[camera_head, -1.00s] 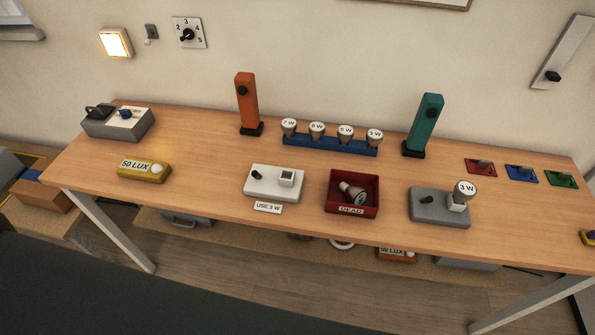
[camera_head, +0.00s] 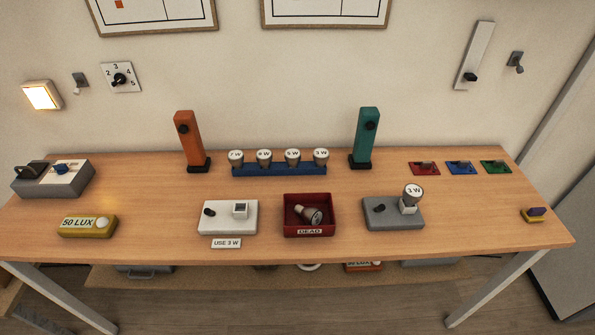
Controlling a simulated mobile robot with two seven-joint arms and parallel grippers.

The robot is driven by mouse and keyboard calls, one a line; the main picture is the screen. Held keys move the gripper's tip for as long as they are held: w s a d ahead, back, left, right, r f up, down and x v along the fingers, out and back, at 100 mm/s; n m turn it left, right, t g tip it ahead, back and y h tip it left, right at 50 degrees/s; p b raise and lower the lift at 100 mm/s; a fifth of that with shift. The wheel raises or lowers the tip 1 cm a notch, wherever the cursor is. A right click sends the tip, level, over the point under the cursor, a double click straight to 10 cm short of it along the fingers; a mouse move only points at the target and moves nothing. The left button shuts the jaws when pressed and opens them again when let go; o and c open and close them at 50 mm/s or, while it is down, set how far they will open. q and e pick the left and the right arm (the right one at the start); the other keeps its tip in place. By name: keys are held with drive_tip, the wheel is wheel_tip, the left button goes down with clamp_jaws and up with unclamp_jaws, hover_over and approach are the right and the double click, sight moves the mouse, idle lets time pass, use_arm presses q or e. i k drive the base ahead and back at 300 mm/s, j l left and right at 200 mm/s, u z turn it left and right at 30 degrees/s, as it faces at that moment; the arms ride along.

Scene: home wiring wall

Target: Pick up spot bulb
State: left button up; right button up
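Spot bulbs with labelled round white faces stand in a row in a blue rack (camera_head: 279,170). From left to right they are a 7 W bulb (camera_head: 236,157), a second bulb whose label is hard to read (camera_head: 264,157), a 5 W bulb (camera_head: 292,157) and a 3 W bulb (camera_head: 321,156). Another 3 W bulb (camera_head: 413,193) stands upright in the socket of a grey box (camera_head: 384,221). One bulb (camera_head: 310,215) lies on its side in a red tray (camera_head: 290,224) labelled DEAD. Neither of my grippers is in view.
A white box (camera_head: 222,222) with a knob and an empty-looking square socket has a USE 3 W card (camera_head: 226,243) before it. Orange (camera_head: 187,136) and teal (camera_head: 366,135) posts flank the rack. A yellow 50 LUX box (camera_head: 75,228) sits at left. Bare tabletop lies between.

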sight(321, 155)
drive_tip(key=z, duration=1.6)
drive_tip(key=k+j, duration=0.45)
